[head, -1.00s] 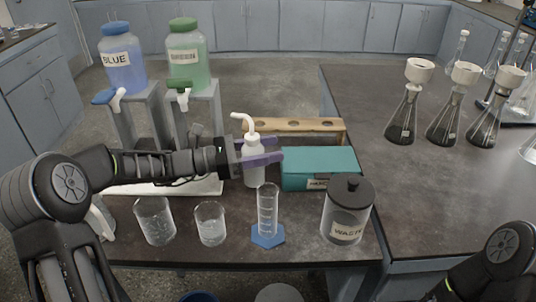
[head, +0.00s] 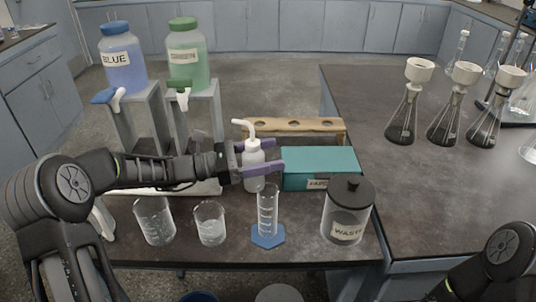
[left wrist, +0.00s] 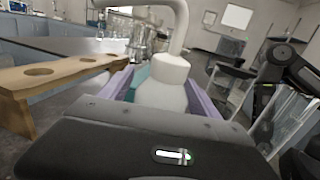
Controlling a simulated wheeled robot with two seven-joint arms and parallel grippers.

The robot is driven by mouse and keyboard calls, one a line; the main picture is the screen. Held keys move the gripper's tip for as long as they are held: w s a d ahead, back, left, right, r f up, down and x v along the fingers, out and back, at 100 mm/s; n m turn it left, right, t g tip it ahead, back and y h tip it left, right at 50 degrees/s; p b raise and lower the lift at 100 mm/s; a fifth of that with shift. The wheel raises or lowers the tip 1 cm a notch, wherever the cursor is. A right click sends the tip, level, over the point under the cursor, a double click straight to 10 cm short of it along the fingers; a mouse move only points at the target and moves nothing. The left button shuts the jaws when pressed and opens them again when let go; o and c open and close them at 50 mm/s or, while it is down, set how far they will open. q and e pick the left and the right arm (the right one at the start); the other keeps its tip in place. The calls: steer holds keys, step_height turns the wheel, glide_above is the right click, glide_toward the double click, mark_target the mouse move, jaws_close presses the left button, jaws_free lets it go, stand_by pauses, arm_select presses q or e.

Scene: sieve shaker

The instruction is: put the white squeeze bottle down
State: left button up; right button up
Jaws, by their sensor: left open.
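The white squeeze bottle (head: 254,172) stands upright on the dark bench in the head view, behind the graduated cylinder and left of the teal box. Its bent spout points left. My left gripper (head: 262,158) is around the bottle's upper body, with one purple finger on each side, and its jaws are open. In the left wrist view the bottle (left wrist: 163,88) sits between the purple fingers, and its base is hidden. My right gripper is out of view; only part of my right arm shows at the lower right.
A graduated cylinder (head: 268,212) with a blue base, two beakers and a waste jar (head: 347,212) stand in front. The teal box (head: 319,166) is right of the bottle. A wooden rack (head: 294,127) is behind. Blue and green dispensers stand at the back left.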

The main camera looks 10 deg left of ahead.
mark_target(247, 152)
arm_select(q)
steer(key=shift+r, duration=0.15)
steer(key=shift+a, duration=0.2)
steer(key=v, duration=0.7)
steer(key=shift+s, duration=0.1)
stand_by(0.4)
